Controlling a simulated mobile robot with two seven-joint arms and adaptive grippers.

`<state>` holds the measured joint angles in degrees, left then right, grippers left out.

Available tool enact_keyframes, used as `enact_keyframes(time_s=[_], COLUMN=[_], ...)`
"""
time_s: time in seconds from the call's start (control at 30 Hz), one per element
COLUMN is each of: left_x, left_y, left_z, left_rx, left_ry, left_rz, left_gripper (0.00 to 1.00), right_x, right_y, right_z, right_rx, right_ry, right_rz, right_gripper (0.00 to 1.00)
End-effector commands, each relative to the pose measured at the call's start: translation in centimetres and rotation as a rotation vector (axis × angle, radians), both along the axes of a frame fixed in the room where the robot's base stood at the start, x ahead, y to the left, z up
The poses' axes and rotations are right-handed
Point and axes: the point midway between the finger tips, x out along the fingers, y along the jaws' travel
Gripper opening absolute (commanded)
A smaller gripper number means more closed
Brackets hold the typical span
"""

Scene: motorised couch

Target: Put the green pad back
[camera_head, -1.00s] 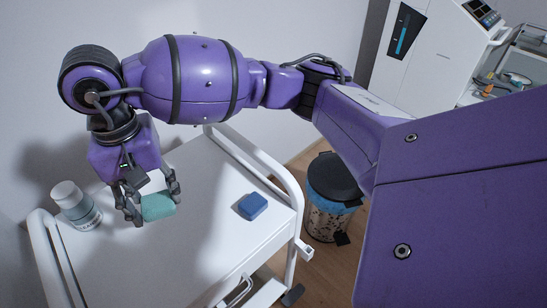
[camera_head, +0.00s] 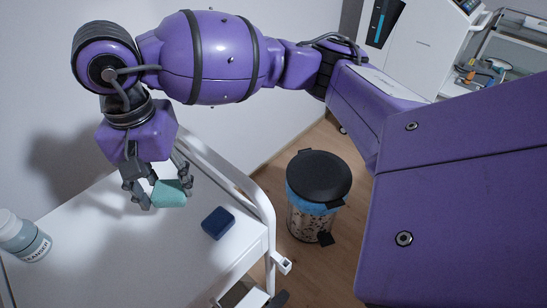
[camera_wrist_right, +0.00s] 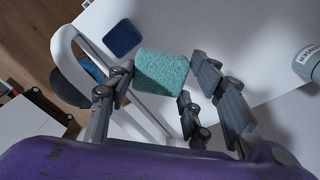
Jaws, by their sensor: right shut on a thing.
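The green pad (camera_head: 169,194) is a teal, rough-surfaced block held between the fingers of my right gripper (camera_head: 160,188) at the cart's far side. It also shows in the right wrist view (camera_wrist_right: 161,72), clasped between the fingers. There it looks larger than the blue pad and overlaps the cart's edge, so it seems held above the top. My right gripper is shut on it. A dark blue pad (camera_head: 218,223) lies on the white cart top (camera_head: 120,255), to the right of the green pad and apart from it. My left gripper is not in view.
A cleaner bottle (camera_head: 25,238) stands at the cart's left. A raised white rail (camera_head: 262,200) bounds the cart's right end. A bin with a black lid (camera_head: 318,177) stands on the floor beyond it. The cart top between bottle and blue pad is mostly clear.

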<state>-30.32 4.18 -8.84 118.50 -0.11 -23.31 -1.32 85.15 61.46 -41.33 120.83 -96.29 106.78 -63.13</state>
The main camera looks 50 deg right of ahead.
Motion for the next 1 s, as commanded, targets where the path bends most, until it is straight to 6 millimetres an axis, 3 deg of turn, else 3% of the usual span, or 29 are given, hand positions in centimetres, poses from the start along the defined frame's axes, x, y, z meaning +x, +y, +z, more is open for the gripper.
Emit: enact_keyframes(time_s=[0.17, 0.4, 0.67, 0.9, 1.0], left_x=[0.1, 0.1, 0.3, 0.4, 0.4], left_y=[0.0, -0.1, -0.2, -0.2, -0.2], left_z=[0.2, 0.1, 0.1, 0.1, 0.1], left_rx=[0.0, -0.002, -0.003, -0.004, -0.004], left_ry=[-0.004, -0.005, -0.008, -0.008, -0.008], left_rz=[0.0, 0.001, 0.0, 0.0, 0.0], left_gripper=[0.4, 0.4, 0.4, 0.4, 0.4], right_x=[3.8, 6.5, 7.6, 7.9, 7.9], right_y=[-2.4, -4.0, -4.5, -4.7, -4.7], right_z=[-2.1, -6.2, -7.6, -10.8, -11.0], right_rx=[-0.001, 0.0, 0.001, 0.001, 0.0], right_ry=[0.005, 0.004, 0.004, 0.004, 0.001], right_rz=[-0.006, 0.0, 0.0, 0.001, 0.002], right_gripper=[0.23, 0.23, 0.23, 0.23, 0.23])
